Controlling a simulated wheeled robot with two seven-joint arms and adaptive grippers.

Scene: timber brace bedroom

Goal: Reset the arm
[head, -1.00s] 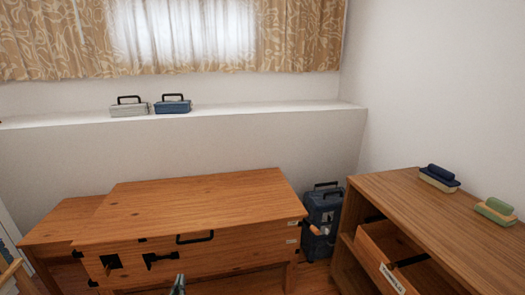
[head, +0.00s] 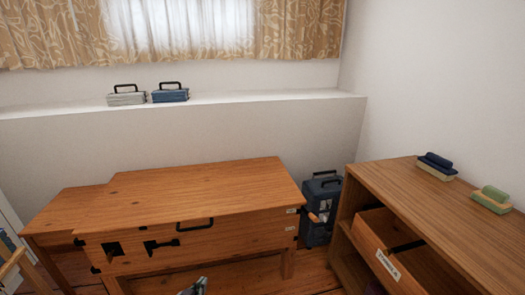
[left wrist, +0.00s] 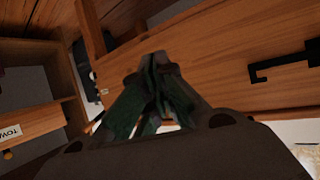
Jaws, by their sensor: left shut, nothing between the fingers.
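My left gripper (head: 194,287) shows at the bottom edge of the head view, in front of the wooden chest-like table. In the left wrist view the left gripper (left wrist: 158,68) is shut, with its fingertips together and nothing between them. The wooden table front (left wrist: 220,70) with a black fitting lies beyond it. My right gripper is in neither view.
The wooden table (head: 190,195) stands ahead, with a black handle on its front. A wooden shelf unit (head: 435,220) with an open, labelled drawer (head: 375,238) is on the right. Blue toolboxes (head: 318,215) stand between them. Two boxes, grey (head: 127,99) and blue (head: 170,95), sit on the ledge.

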